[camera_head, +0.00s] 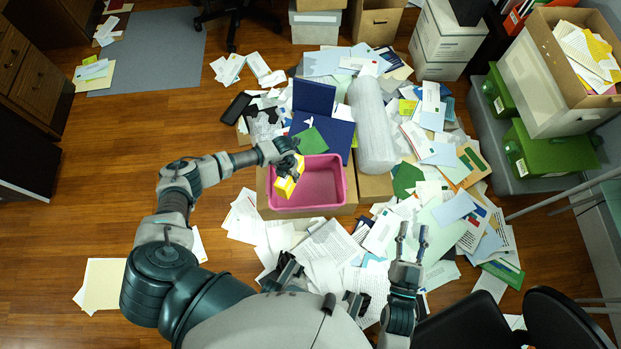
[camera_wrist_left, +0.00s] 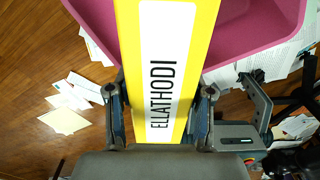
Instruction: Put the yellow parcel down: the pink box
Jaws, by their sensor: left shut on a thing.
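The yellow parcel (camera_head: 289,181) has a white label reading "ELLATHODI", which shows in the left wrist view (camera_wrist_left: 165,65). My left gripper (camera_head: 287,163) is shut on it, with a finger on each side of the parcel in the left wrist view (camera_wrist_left: 160,105). The parcel is over the left part of the pink box (camera_head: 335,207); I cannot tell whether it touches the box. The pink box is open at the top, and its visible floor looks empty. The box's rim also shows in the left wrist view (camera_wrist_left: 262,42). My right gripper (camera_head: 411,240) is open and empty over papers at the lower right.
The pink box stands on cardboard amid scattered papers (camera_head: 335,245). A clear-wrapped roll (camera_head: 372,125) and dark blue folders (camera_head: 314,97) lie behind it. Cartons stand at the back and right. Wooden floor (camera_head: 90,190) at the left is mostly clear.

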